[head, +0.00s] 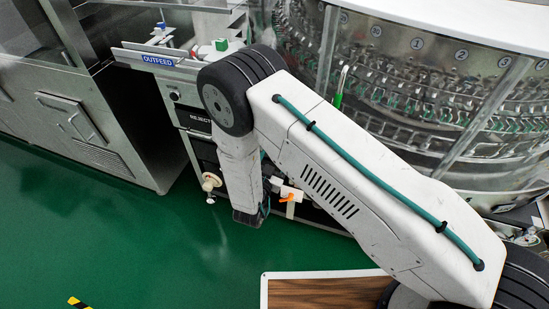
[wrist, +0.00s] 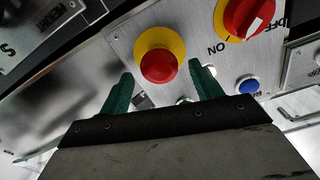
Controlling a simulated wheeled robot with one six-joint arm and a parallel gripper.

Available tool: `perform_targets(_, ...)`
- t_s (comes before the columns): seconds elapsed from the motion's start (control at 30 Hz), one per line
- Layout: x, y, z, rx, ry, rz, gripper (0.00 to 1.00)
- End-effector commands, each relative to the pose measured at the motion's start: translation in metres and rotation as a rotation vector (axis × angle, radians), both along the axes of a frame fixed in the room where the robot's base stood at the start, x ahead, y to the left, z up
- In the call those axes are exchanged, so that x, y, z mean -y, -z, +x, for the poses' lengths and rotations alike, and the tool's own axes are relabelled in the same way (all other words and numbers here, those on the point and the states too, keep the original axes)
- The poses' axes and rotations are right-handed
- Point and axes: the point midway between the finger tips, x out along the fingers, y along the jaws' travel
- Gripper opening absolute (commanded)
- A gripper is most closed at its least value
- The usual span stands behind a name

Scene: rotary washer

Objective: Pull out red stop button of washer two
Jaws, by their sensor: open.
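The red stop button (wrist: 158,66), a round red mushroom head on a yellow ring, shows in the wrist view on a grey metal panel (wrist: 120,38). My gripper (wrist: 163,82) is open, with its two green fingers pointing toward the panel. In the picture the button lies between and just beyond the fingertips; I cannot tell whether they touch it. No label naming washer two is readable. In the head view my arm hides the button and the panel.
A red and yellow rotary switch marked ON and OFF (wrist: 249,17) sits right of the button. A blue button (wrist: 248,85) is below the switch. In the head view the glass-sided washer (head: 410,85) fills the right, an OUTFEED sign (head: 158,61) is at upper left, and green floor (head: 130,240) is open.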

Motion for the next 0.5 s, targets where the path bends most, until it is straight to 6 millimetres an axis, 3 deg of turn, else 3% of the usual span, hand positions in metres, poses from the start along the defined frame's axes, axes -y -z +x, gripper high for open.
perform_targets(0.3, -0.019, 0.000, -0.050, -0.001, -0.005, -0.002, 0.64)
perform_targets(0.5, -0.025, 0.000, -0.067, 0.000, -0.002, 0.000, 0.64)
